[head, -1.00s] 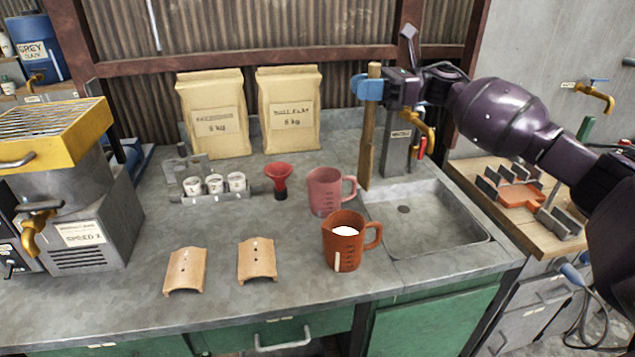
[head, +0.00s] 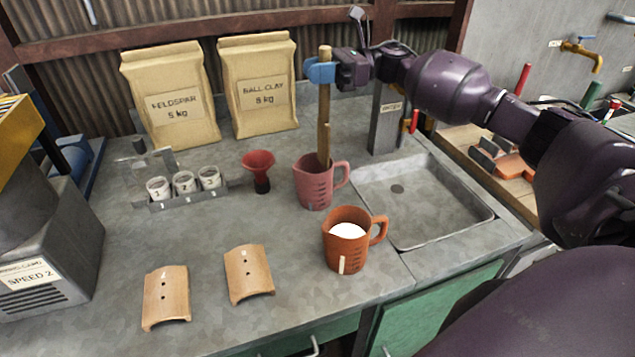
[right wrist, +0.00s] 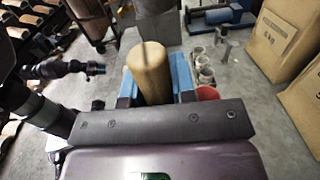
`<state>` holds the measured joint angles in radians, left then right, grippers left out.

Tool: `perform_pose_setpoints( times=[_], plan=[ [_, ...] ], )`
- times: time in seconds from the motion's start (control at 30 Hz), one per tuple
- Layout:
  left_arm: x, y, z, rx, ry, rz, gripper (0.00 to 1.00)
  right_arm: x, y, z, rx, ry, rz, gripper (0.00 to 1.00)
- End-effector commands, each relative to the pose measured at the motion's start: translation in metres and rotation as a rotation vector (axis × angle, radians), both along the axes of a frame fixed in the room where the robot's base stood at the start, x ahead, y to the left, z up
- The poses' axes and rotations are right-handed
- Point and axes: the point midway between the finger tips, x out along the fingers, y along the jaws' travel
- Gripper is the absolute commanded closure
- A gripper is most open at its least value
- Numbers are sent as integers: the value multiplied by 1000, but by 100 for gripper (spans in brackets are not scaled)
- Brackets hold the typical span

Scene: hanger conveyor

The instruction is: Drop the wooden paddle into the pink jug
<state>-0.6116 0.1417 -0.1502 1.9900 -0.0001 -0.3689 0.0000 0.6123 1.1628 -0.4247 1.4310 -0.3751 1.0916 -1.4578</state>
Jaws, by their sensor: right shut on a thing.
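The wooden paddle (head: 324,125) is upright in the head view. My right gripper (head: 321,70) is shut on its upper part with blue fingers. The paddle's lower end is at the mouth of the pink jug (head: 315,188) and its tip is hidden behind or inside the rim; I cannot tell how deep it is. The jug stands upright on the counter, its handle to the right. In the right wrist view the paddle's round end (right wrist: 148,65) sits between the blue fingers (right wrist: 154,85); the jug is hidden there.
An orange jug (head: 345,245) with white contents stands just in front of the pink jug. A red funnel (head: 258,168) is to its left, and a sink (head: 425,205) to its right. Two paper bags (head: 258,85) stand behind. Two curved clay tiles (head: 248,275) lie in front.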

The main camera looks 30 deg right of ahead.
Motion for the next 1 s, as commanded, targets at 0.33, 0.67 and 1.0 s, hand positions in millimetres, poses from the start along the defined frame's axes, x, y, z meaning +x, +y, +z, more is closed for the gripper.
perform_pose_setpoints(
  times=[0.33,0.67,1.0],
  plan=[
    [3,-1,-6,1,-1,-3,57,1,0,-30,2,3,0,99],
    [3,-1,-13,0,2,-4,57,1,0,-60,3,2,0,99],
    [3,-1,-15,0,3,-5,57,0,0,-67,2,0,-1,99]
  ],
)
